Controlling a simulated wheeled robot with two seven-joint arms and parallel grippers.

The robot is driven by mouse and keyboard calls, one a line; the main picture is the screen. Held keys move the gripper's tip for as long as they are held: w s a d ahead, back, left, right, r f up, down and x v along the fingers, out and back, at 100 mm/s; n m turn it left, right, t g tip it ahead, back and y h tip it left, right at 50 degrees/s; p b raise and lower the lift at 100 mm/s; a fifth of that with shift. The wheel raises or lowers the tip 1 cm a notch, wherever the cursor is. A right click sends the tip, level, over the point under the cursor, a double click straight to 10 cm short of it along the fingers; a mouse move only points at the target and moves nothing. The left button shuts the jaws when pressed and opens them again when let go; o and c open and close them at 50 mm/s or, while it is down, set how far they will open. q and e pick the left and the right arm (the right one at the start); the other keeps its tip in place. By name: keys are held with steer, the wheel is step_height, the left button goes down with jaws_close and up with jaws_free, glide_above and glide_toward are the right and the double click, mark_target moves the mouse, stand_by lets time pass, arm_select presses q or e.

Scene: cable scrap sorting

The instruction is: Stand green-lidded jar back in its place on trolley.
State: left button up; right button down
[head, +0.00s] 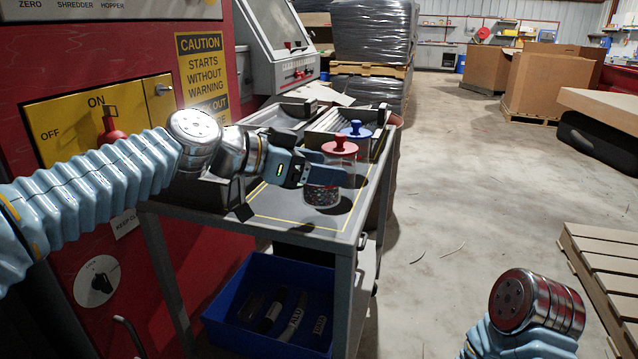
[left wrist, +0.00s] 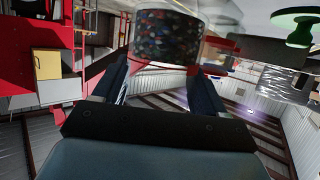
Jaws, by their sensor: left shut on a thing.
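My left gripper (head: 322,172) reaches in from the left, over the trolley (head: 270,222). It is shut on a clear jar with dark, speckled contents (head: 322,194). The jar also shows between the fingers in the left wrist view (left wrist: 168,36). A red lid (head: 340,148) appears just above and right of the fingers; I cannot tell for sure whether it belongs to this jar. A green lid with a knob (left wrist: 300,24) shows at the top right of the left wrist view, apart from the fingers. I see no green lid in the head view. My right gripper is out of view.
A blue lid (head: 356,130) stands behind the red one. Metal trays (head: 345,122) occupy the trolley's back. A blue bin (head: 235,298) sits on the lower shelf. The red shredder (head: 60,75) stands close at left.

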arm_select(q)
steer(key=shift+w+f, duration=0.1)
steer(key=shift+f, duration=1.55)
steer(key=shift+f+b, duration=0.15)
steer(key=shift+b, duration=0.25)
steer(key=o, duration=1.3)
steer(key=shift+a+r, duration=0.1)
steer(key=shift+r, duration=0.1)
steer(key=b+v, duration=0.1)
steer(key=v, duration=1)
steer(key=shift+a+r, duration=0.1)
steer(key=shift+a, duration=0.2)
